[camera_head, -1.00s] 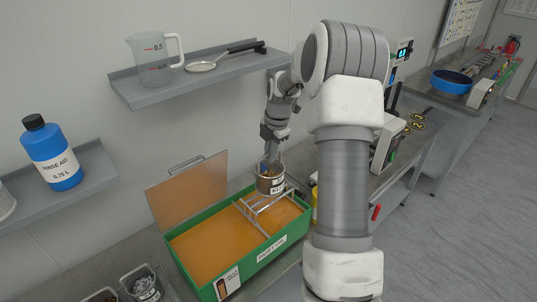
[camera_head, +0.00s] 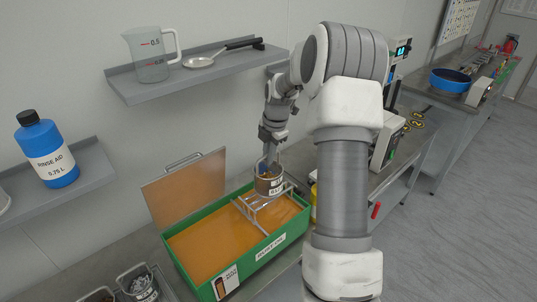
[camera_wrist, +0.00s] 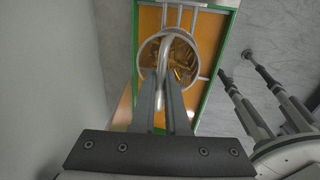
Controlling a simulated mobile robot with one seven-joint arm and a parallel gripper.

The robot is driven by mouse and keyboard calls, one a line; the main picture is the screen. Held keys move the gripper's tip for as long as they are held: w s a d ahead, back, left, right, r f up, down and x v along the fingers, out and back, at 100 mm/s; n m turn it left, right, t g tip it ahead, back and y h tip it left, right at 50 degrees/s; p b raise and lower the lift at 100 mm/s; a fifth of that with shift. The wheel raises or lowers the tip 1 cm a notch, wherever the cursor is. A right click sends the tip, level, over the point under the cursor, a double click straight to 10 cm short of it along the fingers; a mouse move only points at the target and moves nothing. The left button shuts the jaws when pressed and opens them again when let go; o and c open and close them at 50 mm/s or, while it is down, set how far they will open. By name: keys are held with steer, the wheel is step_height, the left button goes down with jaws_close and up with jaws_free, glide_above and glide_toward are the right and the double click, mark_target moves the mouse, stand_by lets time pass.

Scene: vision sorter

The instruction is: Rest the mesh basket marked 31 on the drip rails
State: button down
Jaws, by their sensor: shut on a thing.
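The mesh basket (camera_head: 269,187) is a small round container with a dark band and a pale label, too small to read. It hangs upright from my gripper (camera_head: 270,160) over the drip rails (camera_head: 246,211); I cannot tell whether it touches them. In the wrist view, my gripper (camera_wrist: 166,98) is shut on the hoop handle of the basket (camera_wrist: 145,58), which holds brass-coloured pieces. The rails (camera_wrist: 191,17) run beneath and beside it. They span the right part of a green tank (camera_head: 205,287) of orange liquid.
The tank's raised lid (camera_head: 188,190) stands at its back. Small baskets (camera_head: 140,283) stand at the lower left. A rinse aid bottle (camera_head: 48,150) stands on a left shelf.

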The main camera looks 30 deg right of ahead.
steer(key=shift+f+b, duration=0.6)
steer(key=shift+f, duration=0.35)
steer(key=c, duration=0.8)
jaws_free()
steer(key=shift+c, duration=0.2)
steer(key=s+r+b, duration=0.1)
steer(key=s+r, duration=0.2)
steer(key=r, duration=1.4)
steer(key=shift+s+d+b, duration=0.15)
steer(key=shift+d+b, duration=0.15)
steer(key=shift+b, duration=0.1)
steer(key=s+a+r+m+t+h+b, duration=0.1)
steer(key=s+a+r+m, duration=0.1)
steer(key=s+a+m, duration=0.55)
steer(key=s+a+r+m+b, duration=0.15)
steer(key=s+a, duration=0.25)
steer(key=a, duration=0.7)
steer(key=s+a+f+m+t, duration=0.1)
steer(key=s+a+f+m, duration=0.1)
steer(key=s+m, duration=0.3)
steer(key=s+a+f+m+t, duration=0.1)
steer(key=s+f+m, duration=0.3)
steer(key=s, duration=0.6)
steer(key=shift+a+f+m+y, duration=0.25)
steer(key=shift+a+m, duration=0.3)
steer(key=shift+m, duration=0.55)
